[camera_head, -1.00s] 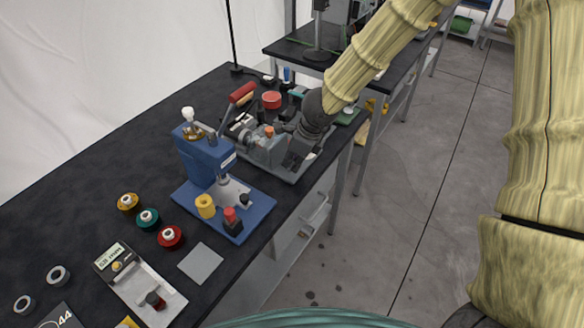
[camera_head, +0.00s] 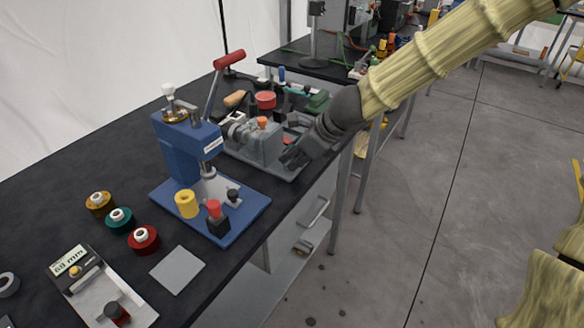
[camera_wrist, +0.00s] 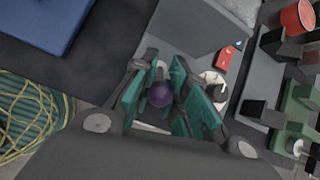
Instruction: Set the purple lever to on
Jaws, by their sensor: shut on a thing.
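The purple lever's round knob (camera_wrist: 160,94) shows in the wrist view, between the teal finger pads of my gripper (camera_wrist: 165,88). The gripper is shut on it. The lever's shaft is mostly hidden by the fingers. In the head view my gripper (camera_head: 300,150) reaches down to the right end of a grey machine (camera_head: 262,146) with an orange knob on top. The purple knob is hidden there. The lever's on or off marking cannot be read.
A blue press (camera_head: 188,150) with a red-handled arm stands left of the grey machine. Several coloured spools (camera_head: 120,218) and a scale-like device (camera_head: 100,290) lie nearer. A red bowl (camera_head: 265,99) and green parts (camera_head: 318,101) are behind.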

